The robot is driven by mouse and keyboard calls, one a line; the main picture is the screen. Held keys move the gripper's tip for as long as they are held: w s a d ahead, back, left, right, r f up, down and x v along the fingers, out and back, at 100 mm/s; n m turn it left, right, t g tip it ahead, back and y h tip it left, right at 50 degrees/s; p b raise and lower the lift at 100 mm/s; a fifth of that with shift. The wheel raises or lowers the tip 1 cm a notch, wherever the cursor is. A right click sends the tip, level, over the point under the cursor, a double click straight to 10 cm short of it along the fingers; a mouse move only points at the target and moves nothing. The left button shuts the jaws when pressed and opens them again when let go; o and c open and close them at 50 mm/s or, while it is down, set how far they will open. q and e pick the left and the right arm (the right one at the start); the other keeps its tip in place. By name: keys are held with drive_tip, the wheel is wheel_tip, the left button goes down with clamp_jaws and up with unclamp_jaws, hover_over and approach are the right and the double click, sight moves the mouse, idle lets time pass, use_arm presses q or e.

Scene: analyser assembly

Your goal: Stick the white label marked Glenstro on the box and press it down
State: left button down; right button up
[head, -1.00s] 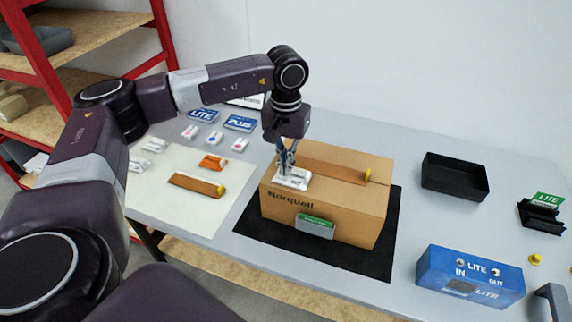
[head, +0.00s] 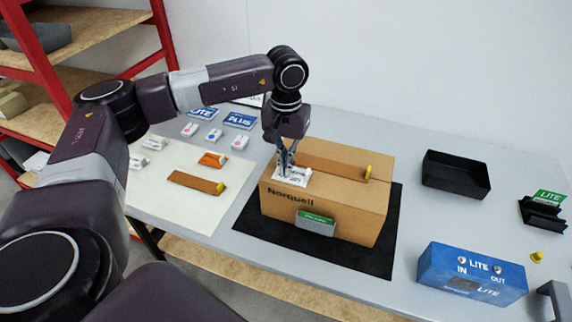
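The cardboard box (head: 345,222) stands on a black mat (head: 262,240), with "Norquell" printed on its front side. A white label (head: 296,179) with dark print too small to read is at the left part of the box's top, near the front edge. My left gripper (head: 285,166) points down at it, its narrow fingers close together at the label's back left part, seemingly shut on it. Whether the label lies fully flat is too small to tell. The fingers hide part of it. My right gripper is not in view.
A green-and-grey block (head: 316,223) is at the box's front. A black tray (head: 455,178) and a blue LITE unit (head: 470,275) stand to the right. A pale sheet (head: 165,205) with small parts lies left.

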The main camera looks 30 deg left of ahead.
use_arm(q)
drive_tip(key=shift+r, duration=0.1)
drive_tip(key=shift+r+p, duration=1.85)
drive_tip(key=shift+r, duration=1.15)
drive_tip(key=shift+f, duration=0.1)
